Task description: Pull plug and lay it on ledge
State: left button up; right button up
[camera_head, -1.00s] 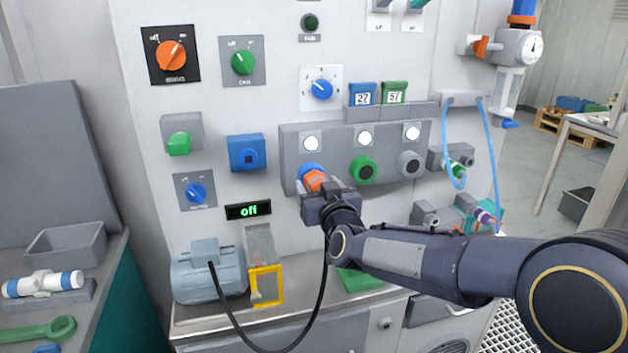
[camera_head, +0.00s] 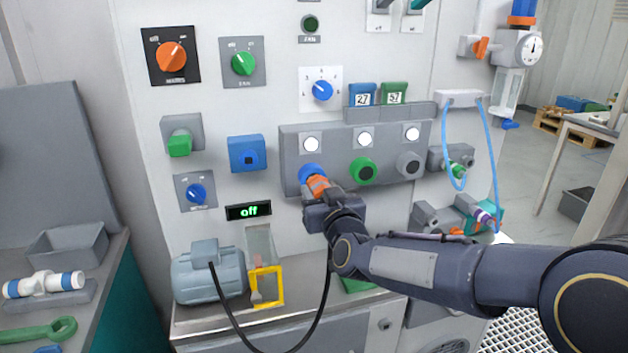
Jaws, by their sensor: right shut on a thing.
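An orange plug (camera_head: 317,185) is at the blue socket (camera_head: 311,172), the left one in the grey socket strip on the panel. My right gripper (camera_head: 321,193) is shut on the plug, just in front of the socket. Whether the plug's tip is still inside the socket I cannot tell. A black cable (camera_head: 322,300) hangs from behind the gripper and loops to the motor (camera_head: 208,276). A metal ledge (camera_head: 200,317) runs along the panel's foot. My left gripper is not in view.
The green socket (camera_head: 363,171) and grey socket (camera_head: 408,164) are to the right. A yellow-framed guard (camera_head: 267,287) stands beside the motor on the ledge. A green pad (camera_head: 357,285) lies on the ledge, partly behind my arm. Blue tubes (camera_head: 494,170) hang at the right.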

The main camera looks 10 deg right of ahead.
jog(key=shift+s+p, duration=0.45)
jog(key=shift+s, duration=1.65)
